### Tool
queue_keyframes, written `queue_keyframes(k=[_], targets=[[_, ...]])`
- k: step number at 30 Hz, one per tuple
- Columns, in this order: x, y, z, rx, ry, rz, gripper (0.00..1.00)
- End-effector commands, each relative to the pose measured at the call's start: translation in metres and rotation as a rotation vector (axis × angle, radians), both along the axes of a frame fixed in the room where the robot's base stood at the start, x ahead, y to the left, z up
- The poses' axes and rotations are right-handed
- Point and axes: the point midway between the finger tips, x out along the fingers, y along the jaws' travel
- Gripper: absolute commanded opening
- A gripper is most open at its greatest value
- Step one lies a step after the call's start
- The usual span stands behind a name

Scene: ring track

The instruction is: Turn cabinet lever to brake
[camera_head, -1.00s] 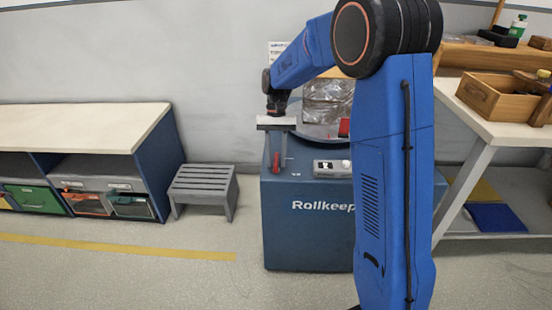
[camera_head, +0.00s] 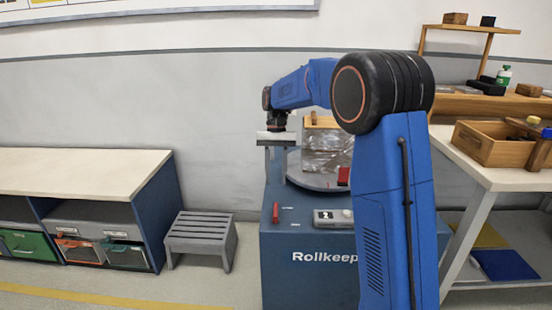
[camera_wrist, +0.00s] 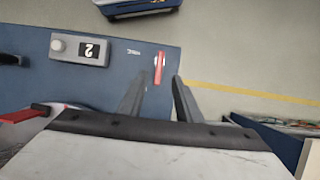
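The red cabinet lever (camera_head: 276,212) stands on the top of the blue Rollkeep cabinet (camera_head: 310,270), near its front left corner. In the wrist view the red lever (camera_wrist: 158,68) lies just beyond the fingertips, between their lines. A small label beside it is too small to read. My gripper (camera_head: 276,176) points down above the lever, apart from it. In the wrist view my gripper (camera_wrist: 159,86) has its two grey fingers spread with nothing between them.
A grey box with a number 2 display (camera_head: 333,218) sits right of the lever. Behind it is a round turntable (camera_head: 318,181) with a clear-wrapped load (camera_head: 326,150). A grey step stool (camera_head: 200,238) and a low shelf bench (camera_head: 85,173) stand left. A workbench (camera_head: 480,172) stands right.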

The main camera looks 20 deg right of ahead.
Motion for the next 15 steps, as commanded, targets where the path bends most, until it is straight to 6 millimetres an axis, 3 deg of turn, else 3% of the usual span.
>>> queue_keyframes(k=[6,15], targets=[[0.015,-0.004,0.036,0.0,-0.003,0.0,0.31],[0.023,-0.007,0.056,0.0,-0.001,0.0,0.31]])
